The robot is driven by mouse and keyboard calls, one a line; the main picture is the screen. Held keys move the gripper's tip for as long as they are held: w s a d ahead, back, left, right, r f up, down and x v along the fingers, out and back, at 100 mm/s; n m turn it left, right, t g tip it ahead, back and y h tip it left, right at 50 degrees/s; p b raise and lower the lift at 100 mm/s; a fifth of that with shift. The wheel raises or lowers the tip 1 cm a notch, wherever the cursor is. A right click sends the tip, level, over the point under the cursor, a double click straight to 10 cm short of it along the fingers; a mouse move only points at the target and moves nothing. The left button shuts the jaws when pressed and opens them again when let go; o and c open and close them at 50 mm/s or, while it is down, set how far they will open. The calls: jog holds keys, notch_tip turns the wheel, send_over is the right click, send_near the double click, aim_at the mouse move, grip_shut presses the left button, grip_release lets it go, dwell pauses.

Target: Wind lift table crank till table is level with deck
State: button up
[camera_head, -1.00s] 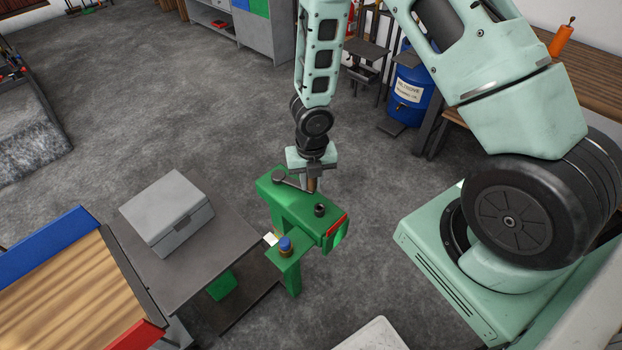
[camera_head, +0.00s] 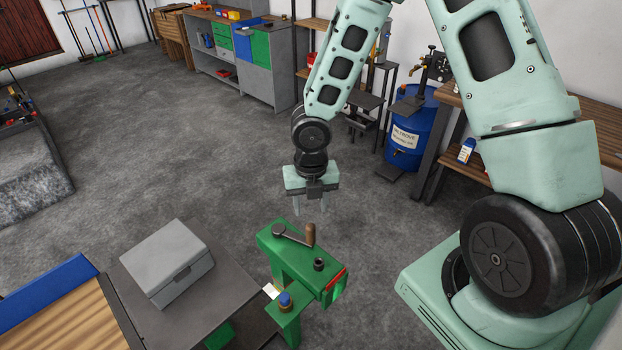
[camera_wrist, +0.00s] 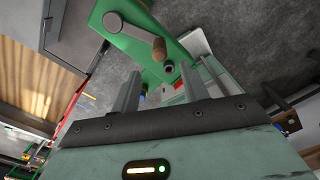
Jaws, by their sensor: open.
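The crank (camera_head: 294,236) is a grey arm with an upright brown handle (camera_head: 310,235), on top of the green crank stand (camera_head: 290,262). The crank and its handle also show at the top of the wrist view (camera_wrist: 137,40). My gripper (camera_head: 311,208) is open and empty, above and behind the handle, apart from it. The lift table (camera_head: 215,300) has a dark top and carries a grey closed case (camera_head: 170,262). The deck (camera_head: 45,325), wooden with a blue edge, is at the lower left. The head view does not show clearly whether table and deck are level.
A blue-capped knob (camera_head: 285,299) stands on a green bracket at the stand's front. A blue barrel (camera_head: 410,130) and a wooden bench are at the right rear. Cabinets (camera_head: 240,55) line the back wall. The grey floor behind the stand is clear.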

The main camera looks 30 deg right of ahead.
notch_tip(320, 180, up, 6)
jog(key=shift+p, duration=0.35)
dwell(0.4)
jog(key=s+a+m+b, duration=0.7)
jog(key=s+m, duration=0.3)
jog(key=m, duration=0.2)
jog(key=s+a+f+m+b, duration=0.1)
jog(key=s+a+m+b, duration=0.5)
jog(key=m, duration=0.6)
jog(key=s+b, duration=0.2)
jog(key=s, duration=0.1)
jog(key=shift+s+a+y, duration=0.3)
jog(key=shift+s+a, duration=0.05)
jog(key=shift+s, duration=0.05)
